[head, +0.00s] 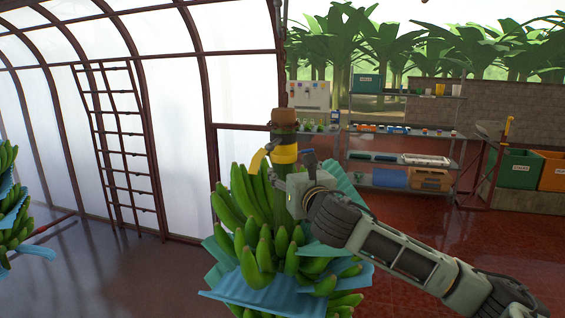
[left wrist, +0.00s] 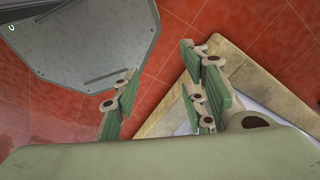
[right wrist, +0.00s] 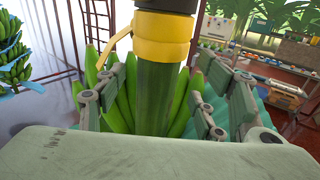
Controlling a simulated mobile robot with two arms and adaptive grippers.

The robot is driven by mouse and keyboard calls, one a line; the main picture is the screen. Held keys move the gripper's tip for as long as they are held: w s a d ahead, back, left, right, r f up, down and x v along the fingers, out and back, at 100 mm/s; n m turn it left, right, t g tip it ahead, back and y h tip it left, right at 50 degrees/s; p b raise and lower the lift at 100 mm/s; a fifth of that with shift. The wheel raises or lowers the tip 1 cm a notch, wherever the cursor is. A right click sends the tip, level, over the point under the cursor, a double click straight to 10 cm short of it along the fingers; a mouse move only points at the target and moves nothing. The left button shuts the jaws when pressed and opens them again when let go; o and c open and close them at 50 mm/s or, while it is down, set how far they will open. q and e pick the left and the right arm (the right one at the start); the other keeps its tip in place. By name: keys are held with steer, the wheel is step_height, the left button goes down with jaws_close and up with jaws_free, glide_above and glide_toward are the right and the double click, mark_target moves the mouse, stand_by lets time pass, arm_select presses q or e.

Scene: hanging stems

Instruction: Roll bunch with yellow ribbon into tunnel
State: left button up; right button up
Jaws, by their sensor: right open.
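The green banana bunch (head: 262,222) hangs upright by its thick stem in the middle of the head view, with blue sheeting around its lower part. A yellow ribbon (head: 284,153) is wrapped round the top of the stem; it also shows in the right wrist view (right wrist: 163,38). My right gripper (head: 293,186) is at the stem just below the ribbon. Its fingers (right wrist: 163,95) are apart on either side of the stem. The arched tunnel (head: 190,80) with pale translucent walls stands at the left. My left gripper (left wrist: 160,92) is open and empty.
Another bunch (head: 10,215) with blue sheeting is at the left edge. A ladder (head: 122,150) stands against the tunnel wall. Shelves (head: 405,130) and green and orange crates (head: 518,167) are at the back right. Red floor lies between.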

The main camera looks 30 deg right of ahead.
mark_target(287, 171)
steer(key=p+x, duration=0.1)
steer(key=x, duration=0.3)
steer(key=shift+w+a+f, duration=0.1)
steer(key=shift+w+f, duration=0.05)
steer(key=shift+w, duration=0.2)
steer(key=shift+w+f, duration=0.1)
steer(key=shift+w, duration=0.4)
steer(key=shift+s, duration=0.15)
steer(key=c, duration=1.3)
arm_select(q)
steer(key=shift+w+r, duration=0.15)
steer(key=shift+r, duration=0.4)
steer(key=shift+w+r, duration=0.15)
steer(key=shift+r, duration=0.35)
arm_select(e)
jaws_close()
